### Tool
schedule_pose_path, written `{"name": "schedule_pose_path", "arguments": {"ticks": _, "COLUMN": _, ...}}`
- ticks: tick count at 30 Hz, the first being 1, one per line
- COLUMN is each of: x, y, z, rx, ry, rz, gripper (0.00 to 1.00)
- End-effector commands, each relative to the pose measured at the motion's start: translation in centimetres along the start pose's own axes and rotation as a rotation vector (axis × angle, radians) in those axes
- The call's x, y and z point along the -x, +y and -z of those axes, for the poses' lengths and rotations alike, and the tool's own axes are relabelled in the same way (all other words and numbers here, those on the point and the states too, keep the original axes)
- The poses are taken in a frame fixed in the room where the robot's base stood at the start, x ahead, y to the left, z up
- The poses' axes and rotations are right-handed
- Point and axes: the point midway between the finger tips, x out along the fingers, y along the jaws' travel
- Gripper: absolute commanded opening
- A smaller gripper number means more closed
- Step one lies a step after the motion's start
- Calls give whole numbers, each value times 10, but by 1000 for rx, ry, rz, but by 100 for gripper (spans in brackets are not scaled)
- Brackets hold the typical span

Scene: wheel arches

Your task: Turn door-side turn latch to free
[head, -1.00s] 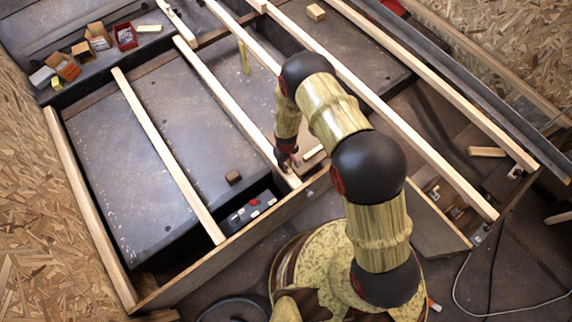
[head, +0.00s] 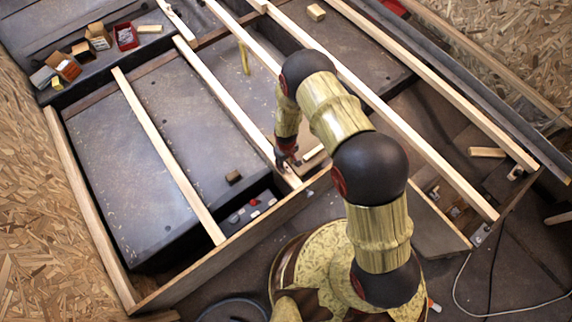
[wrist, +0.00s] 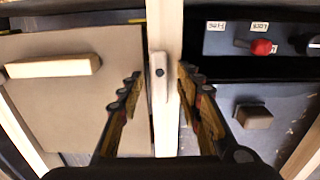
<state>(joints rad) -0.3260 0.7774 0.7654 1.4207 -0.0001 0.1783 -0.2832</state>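The turn latch (wrist: 158,92) is a small pale wooden bar with a dark round pivot near its top, on a wooden slat (wrist: 166,25) in the wrist view. It lies roughly lengthwise along the slat, near its left edge. A brown door panel (wrist: 100,105) with a wooden handle block (wrist: 52,66) is left of the slat. My gripper (wrist: 159,84) is open, one finger on each side of the latch and slat, with no clear contact. In the head view my gripper (head: 287,157) is low beside the slat's near end; the latch cannot be made out there.
A labelled control panel (wrist: 262,45) with a red knob is right of the slat. A brown block (wrist: 254,117) lies on the grey surface below it. More slats (head: 165,150) run parallel, and a front board (head: 225,245) borders the frame near my base.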

Motion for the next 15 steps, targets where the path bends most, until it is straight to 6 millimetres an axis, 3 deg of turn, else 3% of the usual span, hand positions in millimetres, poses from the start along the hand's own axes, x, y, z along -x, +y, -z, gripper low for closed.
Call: {"name": "schedule_pose_path", "arguments": {"ticks": 15, "x": 92, "y": 0, "z": 1, "rx": 0, "ry": 2, "rz": -1, "gripper": 35}}
